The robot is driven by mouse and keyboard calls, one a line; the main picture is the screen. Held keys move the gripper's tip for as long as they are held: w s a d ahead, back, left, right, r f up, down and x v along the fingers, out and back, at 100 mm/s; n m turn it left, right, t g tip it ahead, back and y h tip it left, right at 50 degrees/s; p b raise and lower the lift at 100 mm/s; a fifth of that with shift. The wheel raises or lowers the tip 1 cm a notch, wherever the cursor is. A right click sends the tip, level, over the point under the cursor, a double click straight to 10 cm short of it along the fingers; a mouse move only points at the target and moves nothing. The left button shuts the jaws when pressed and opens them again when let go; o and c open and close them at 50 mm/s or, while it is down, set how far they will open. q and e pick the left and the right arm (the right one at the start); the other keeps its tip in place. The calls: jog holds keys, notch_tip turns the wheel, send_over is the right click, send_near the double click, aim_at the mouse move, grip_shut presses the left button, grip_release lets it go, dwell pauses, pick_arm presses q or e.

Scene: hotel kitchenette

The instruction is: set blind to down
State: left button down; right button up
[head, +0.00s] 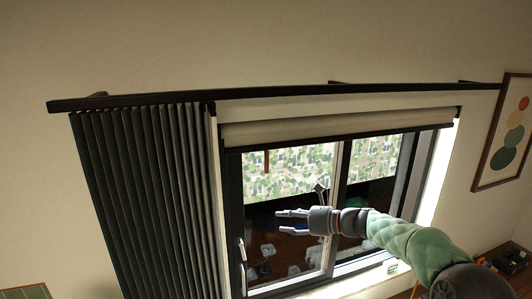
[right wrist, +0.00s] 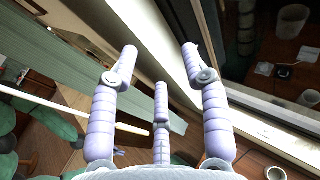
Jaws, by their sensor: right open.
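The cream roller blind (head: 340,126) is rolled up at the top of the window, with only a short band showing. A thin brown strip (head: 266,161) shows below it in front of the left pane; I cannot tell whether it is attached to the blind. My right gripper (head: 284,221) reaches in from the lower right, in front of the window and below the brown strip. In the right wrist view, its fingers (right wrist: 160,68) are spread and nothing is between them. The blind does not show in the right wrist view. My left gripper is not in view.
A dark pleated curtain (head: 140,200) hangs left of the window from a dark rod (head: 270,92). The dark window frame has a handle (head: 242,250) at left. A framed picture (head: 505,132) hangs at right. A wooden surface (head: 508,262) with items stands at lower right.

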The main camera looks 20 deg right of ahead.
jog(key=t+y+p, duration=0.2)
jog(key=p, duration=0.2)
send_near(268, 161)
jog(key=p+x, duration=0.3)
jog(key=x, duration=0.7)
jog(key=shift+w+a, duration=0.2)
jog(key=shift+w, duration=0.05)
grip_shut()
